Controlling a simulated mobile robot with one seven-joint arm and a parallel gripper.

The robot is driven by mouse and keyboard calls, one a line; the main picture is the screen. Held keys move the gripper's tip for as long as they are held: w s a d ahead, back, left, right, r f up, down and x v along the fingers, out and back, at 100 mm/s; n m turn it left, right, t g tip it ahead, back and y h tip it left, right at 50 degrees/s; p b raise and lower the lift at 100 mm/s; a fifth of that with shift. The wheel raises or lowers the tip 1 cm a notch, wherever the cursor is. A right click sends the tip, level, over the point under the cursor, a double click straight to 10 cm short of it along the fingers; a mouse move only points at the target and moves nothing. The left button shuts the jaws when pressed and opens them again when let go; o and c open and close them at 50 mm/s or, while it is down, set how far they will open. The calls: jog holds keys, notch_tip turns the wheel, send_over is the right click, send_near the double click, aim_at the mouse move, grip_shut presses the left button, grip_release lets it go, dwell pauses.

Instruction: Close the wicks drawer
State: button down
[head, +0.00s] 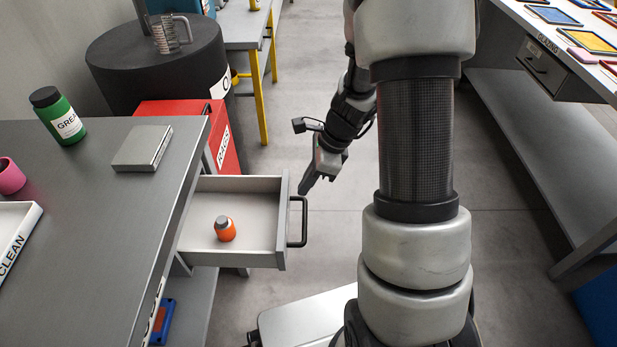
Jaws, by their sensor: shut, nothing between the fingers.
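An open drawer (198,258) sticks out to the right from under the grey bench at left. Its front panel has a dark bar handle (304,222) on the outside. No label on the drawer can be read from here. My gripper (305,189) is shut and empty, pointing down and left. In the picture its tip is just above the top of the handle; I cannot tell whether they touch.
The bench top (120,215) holds a green bottle (60,117) and a grey box (142,148). A red rags bin (190,118) stands behind the drawer. A glazing bench with a drawer (541,66) is at right. The floor (315,240) between the benches is largely clear.

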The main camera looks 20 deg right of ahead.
jog(key=b+x, duration=0.1)
jog(key=x, duration=0.4)
jog(key=shift+f, duration=0.1)
jog(key=shift+a, duration=0.1)
jog(key=p, duration=0.8)
send_over(209, 210)
jog(key=shift+s+d, duration=0.1)
jog(key=shift+d, duration=0.3)
jog(key=shift+a, duration=0.15)
jog(key=shift+a+r, duration=0.2)
jog(key=shift+d+r+p, duration=0.1)
jog(key=shift+r+p, duration=0.25)
jog(key=shift+p, duration=0.05)
jog(key=d+p+v, duration=0.1)
jog(key=p+v, duration=0.5)
jog(key=v, duration=0.3)
